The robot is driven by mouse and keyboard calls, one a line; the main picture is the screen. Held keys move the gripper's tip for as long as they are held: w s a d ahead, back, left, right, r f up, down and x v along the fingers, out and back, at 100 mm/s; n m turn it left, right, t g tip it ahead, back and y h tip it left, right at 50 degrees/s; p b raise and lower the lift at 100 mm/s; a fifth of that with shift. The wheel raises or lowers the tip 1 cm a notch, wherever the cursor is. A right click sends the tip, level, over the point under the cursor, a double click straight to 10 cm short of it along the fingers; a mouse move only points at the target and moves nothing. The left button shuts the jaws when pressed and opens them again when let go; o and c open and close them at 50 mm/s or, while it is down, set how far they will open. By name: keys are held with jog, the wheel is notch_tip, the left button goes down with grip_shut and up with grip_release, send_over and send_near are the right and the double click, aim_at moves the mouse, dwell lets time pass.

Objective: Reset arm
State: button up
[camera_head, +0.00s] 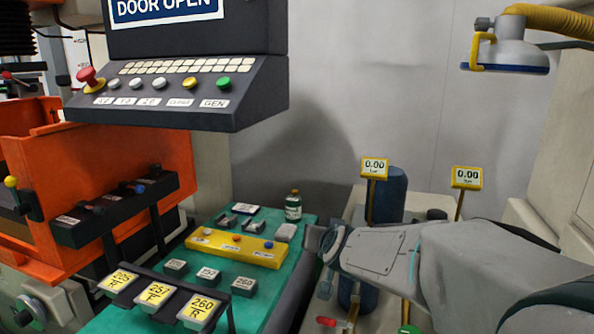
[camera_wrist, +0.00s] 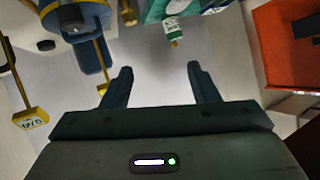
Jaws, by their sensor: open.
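My arm reaches in from the right in the head view, over the white-topped bench with the gauges. My gripper (camera_wrist: 160,85) shows in the wrist view with its two dark fingers apart and nothing between them. In the head view the fingers are largely hidden by the arm's end, near the right edge of the green mat (camera_head: 120,318). A small green bottle with a white label (camera_head: 293,208) stands at the mat's far edge; it also shows in the wrist view (camera_wrist: 172,30), beyond the fingers and apart from them.
A control panel (camera_head: 190,95) overhangs at upper left, above an orange tank (camera_head: 90,160). A yellow bar with buttons (camera_head: 236,247) and several labelled blocks lie on the mat. Two yellow gauges (camera_head: 375,168) (camera_head: 467,178) stand near my arm. A lamp (camera_head: 505,52) hangs upper right.

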jog(key=s+d+f+g+p, duration=0.1)
jog(key=s+d+g, duration=0.2)
jog(key=s, duration=0.6)
jog(key=s+d+f+g+h+p, duration=0.1)
jog(key=s+d+f+g, duration=0.1)
jog(key=s, duration=0.7)
jog(key=s+d+f+n+g+p, duration=0.1)
jog(key=s+d+g, duration=0.3)
jog(key=s, duration=0.5)
jog(key=shift+s+f+g+h+p, duration=0.25)
jog(key=shift+f+g+p, duration=0.2)
jog(key=shift+f, duration=0.25)
jog(key=shift+w, duration=0.1)
